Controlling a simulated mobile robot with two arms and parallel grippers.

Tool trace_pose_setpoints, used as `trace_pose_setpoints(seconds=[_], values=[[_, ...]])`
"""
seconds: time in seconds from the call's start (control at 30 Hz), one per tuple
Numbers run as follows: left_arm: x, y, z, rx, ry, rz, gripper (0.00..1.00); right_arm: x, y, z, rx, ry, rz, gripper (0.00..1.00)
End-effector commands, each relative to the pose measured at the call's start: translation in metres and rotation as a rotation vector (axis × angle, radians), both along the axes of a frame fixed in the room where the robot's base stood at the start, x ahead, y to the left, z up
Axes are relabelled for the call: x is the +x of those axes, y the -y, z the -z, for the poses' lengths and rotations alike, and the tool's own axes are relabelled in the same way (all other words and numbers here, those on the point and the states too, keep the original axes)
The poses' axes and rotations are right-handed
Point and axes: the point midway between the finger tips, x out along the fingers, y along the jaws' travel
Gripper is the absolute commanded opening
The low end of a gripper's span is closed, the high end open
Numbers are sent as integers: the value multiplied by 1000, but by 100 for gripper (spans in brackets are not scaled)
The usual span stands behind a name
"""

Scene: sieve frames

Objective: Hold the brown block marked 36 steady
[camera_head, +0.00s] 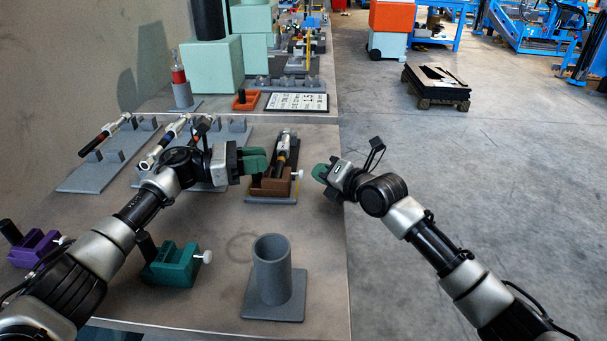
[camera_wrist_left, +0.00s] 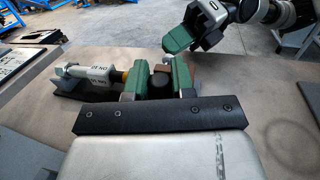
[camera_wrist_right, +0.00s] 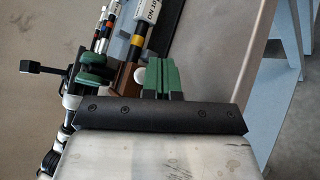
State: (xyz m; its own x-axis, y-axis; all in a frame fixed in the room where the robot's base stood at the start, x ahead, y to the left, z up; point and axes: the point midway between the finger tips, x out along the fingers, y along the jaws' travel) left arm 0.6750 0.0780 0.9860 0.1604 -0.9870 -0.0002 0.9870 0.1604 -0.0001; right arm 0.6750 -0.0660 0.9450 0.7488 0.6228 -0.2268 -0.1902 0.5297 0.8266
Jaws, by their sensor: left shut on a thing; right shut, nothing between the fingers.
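The brown block (camera_head: 270,187) sits on a grey plate (camera_head: 285,200) near the table's right edge, with a dark and silver tool (camera_head: 284,150) lying along it. Its number cannot be read. My left gripper (camera_head: 260,168) is shut on the block from the left. In the left wrist view its green fingers (camera_wrist_left: 160,78) stand on both sides of a dark round part, with brown (camera_wrist_left: 194,66) showing beside them. My right gripper (camera_head: 320,172) is shut and empty, apart from the block on its right. The right wrist view shows the brown block (camera_wrist_right: 124,79) left of the closed fingers (camera_wrist_right: 160,78).
A teal block (camera_head: 172,265), a purple block (camera_head: 36,245) and a grey upright tube (camera_head: 272,270) stand nearer on the table. Grey plates with tools (camera_head: 100,160) lie at the left. An orange tray (camera_head: 246,100) and a sign (camera_head: 297,102) are behind. Floor lies right of the table.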

Motion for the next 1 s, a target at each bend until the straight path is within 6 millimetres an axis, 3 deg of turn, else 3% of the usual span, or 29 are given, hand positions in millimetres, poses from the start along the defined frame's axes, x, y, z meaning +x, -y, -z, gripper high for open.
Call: trace_pose_setpoints(seconds=[1.0], values=[[0, 0, 0, 0, 0, 0, 0, 1, -8, 0, 1, 1, -1, 0]])
